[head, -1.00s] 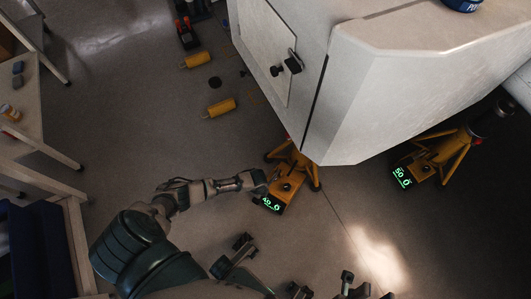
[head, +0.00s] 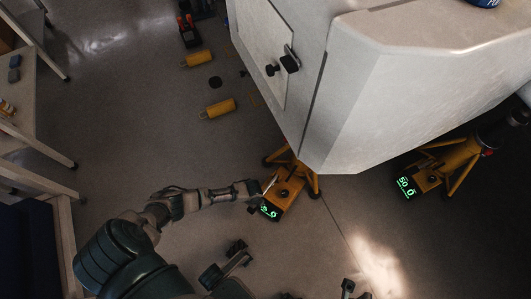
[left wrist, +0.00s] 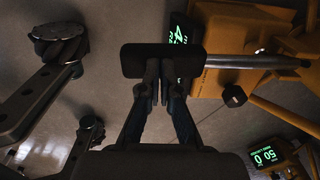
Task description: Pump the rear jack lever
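The nearer yellow jack (head: 284,190) stands under the corner of the large white body, its lit green display partly hidden by my left gripper (head: 256,190). In the left wrist view, the jack's yellow box (left wrist: 235,35) is at the upper right. A grey lever rod (left wrist: 260,62) runs across it to a dark flat end plate (left wrist: 188,57). My left gripper (left wrist: 158,72) has its fingers nearly together at this plate, overlapping it in the picture. I cannot tell whether they touch it. My right gripper is not in view.
A second yellow jack (head: 432,175) stands to the right, its display reading about 50 0; it also shows in the left wrist view (left wrist: 268,155). The white body (head: 400,90) overhangs both jacks. Yellow cylinders (head: 219,108) lie on the floor. Tables (head: 30,130) stand at the left.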

